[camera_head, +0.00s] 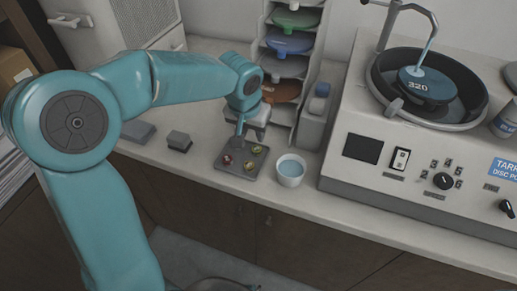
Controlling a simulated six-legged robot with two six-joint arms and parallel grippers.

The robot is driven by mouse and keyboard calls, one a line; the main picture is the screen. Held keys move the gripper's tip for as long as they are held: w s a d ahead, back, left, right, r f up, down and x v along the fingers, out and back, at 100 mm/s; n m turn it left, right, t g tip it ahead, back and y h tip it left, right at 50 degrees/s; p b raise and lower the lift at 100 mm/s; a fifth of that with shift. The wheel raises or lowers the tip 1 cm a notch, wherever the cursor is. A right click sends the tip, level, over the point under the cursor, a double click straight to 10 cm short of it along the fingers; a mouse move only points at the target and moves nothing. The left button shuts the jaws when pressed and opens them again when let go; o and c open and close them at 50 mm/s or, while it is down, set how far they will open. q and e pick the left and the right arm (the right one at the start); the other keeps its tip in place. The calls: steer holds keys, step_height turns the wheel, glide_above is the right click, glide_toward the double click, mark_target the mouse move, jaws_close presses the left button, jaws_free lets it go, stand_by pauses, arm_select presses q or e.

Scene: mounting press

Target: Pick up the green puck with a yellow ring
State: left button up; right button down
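A small dark tray (222,172) lies on the counter and holds small round pucks. A reddish puck (227,160) is at the left of the tray. A yellow-green puck (257,149) is at its back right, and another puck with green and yellow tones (250,167) is nearer the front. They are too small to tell which has the yellow ring. My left gripper (240,135) points down over the back of the tray, apart from the pucks as far as I can see. Its finger opening is too small to judge. My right gripper is out of view.
A white cup with blue liquid (291,170) stands right of the tray. A rack with coloured discs (289,67) and a bottle (317,108) stand behind. A large polishing machine (345,177) fills the right side.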

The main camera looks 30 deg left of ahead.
mark_target(257, 149)
arm_select(q)
steer(key=x, duration=0.3)
steer(key=shift+s, duration=0.15)
steer(key=shift+s+f, duration=0.1)
steer(key=shift+f, duration=0.15)
steer(key=x, duration=0.5)
steer(key=shift+w+d+f, duration=0.15)
steer(key=shift+w+f, duration=0.1)
steer(key=shift+w, duration=0.05)
steer(key=c, duration=0.7)
